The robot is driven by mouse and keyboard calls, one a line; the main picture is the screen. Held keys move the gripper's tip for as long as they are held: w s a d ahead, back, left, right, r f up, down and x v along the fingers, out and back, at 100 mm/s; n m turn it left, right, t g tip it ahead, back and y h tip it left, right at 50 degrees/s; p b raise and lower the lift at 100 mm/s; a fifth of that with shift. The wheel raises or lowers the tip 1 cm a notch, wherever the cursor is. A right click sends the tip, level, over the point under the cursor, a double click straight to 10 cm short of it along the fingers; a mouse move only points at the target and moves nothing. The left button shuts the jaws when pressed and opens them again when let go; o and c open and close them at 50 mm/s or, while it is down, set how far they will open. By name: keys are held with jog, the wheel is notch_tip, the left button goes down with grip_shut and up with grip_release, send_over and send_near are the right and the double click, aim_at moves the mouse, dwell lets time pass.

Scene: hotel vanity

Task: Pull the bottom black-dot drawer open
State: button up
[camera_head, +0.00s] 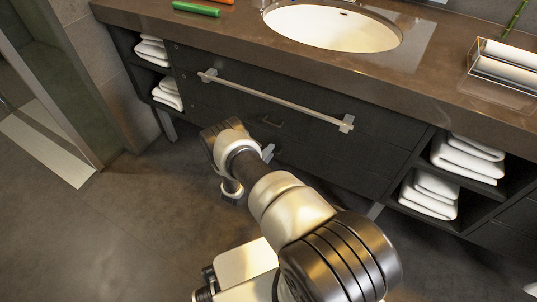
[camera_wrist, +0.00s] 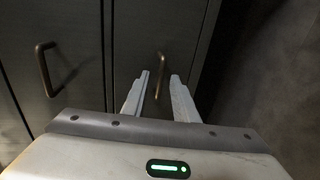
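The dark vanity front (camera_head: 330,140) has stacked drawers. In the wrist view they appear turned sideways, with the floor to the right. The bottom drawer's bronze bar handle (camera_wrist: 158,76) appears between the two pale fingers of my gripper (camera_wrist: 160,76). The gripper is open, one finger on each side of the handle, without visible contact. How deep the fingers reach around it is unclear. The handle of the drawer above (camera_wrist: 47,70) is to the left; it also shows in the head view (camera_head: 272,122). The drawers look shut. In the head view my arm mostly hides my gripper (camera_head: 268,152). No black dot is discernible.
A metal towel bar (camera_head: 280,98) juts out across the front above the drawers. Side shelves hold folded white towels (camera_head: 463,158). The counter has a sink (camera_head: 332,27) and a clear box (camera_head: 504,70). Dark floor (camera_head: 120,235) is free in front and left.

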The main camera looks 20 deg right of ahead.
grip_shut()
dwell(1.3)
